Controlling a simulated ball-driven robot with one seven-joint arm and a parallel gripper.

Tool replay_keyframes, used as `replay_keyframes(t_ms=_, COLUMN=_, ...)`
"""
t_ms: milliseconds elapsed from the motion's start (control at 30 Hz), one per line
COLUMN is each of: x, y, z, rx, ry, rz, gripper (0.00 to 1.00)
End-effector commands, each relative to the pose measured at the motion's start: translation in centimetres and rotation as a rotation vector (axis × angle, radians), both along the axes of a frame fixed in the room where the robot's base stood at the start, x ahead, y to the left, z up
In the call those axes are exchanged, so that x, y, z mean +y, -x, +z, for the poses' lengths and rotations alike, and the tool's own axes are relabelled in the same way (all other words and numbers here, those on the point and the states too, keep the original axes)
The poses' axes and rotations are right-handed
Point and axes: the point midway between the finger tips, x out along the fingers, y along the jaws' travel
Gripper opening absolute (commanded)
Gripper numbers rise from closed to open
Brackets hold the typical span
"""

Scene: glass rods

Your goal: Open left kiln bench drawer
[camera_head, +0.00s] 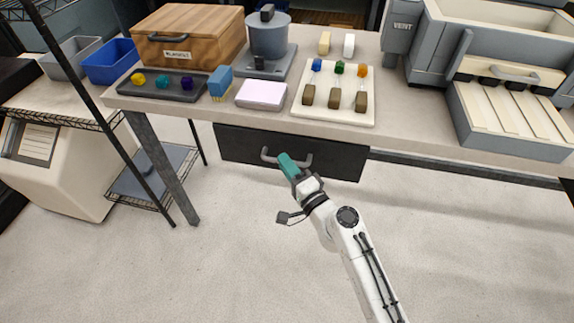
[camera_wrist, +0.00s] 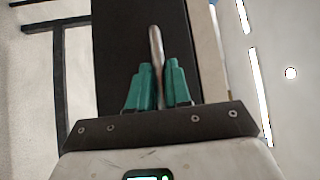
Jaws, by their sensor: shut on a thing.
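The left kiln bench drawer (camera_head: 340,161) is a dark front under the bench top, left of the middle of the bench. It looks flush with the bench frame. Its grey bar handle (camera_head: 268,155) runs across the front. My gripper (camera_head: 284,158) reaches the handle from the front, and its teal fingers cover the middle of the bar. In the wrist view my gripper (camera_wrist: 159,75) has its two teal fingers closed on either side of the handle (camera_wrist: 155,45), with the dark drawer front (camera_wrist: 118,50) behind it.
The bench top (camera_head: 225,108) carries a wooden box (camera_head: 190,40), a dark tray (camera_head: 150,92), a grey device (camera_head: 268,40), a cream board (camera_head: 335,112) and a kiln (camera_head: 500,40). A wire rack (camera_head: 60,118) stands at the left. The floor (camera_head: 240,260) before the drawer is clear.

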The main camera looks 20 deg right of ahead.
Motion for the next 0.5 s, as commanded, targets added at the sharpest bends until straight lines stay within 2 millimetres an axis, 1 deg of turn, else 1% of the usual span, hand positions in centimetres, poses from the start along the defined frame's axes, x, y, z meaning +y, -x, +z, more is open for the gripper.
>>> replay_keyframes(t_ms=333, x=0.04, y=0.11, z=-0.10, rx=0.002, ry=0.000, rz=0.000, gripper=0.00)
replay_keyframes(t_ms=500, x=0.68, y=0.98, z=-0.14, rx=0.002, ry=0.001, rz=0.002, gripper=0.00)
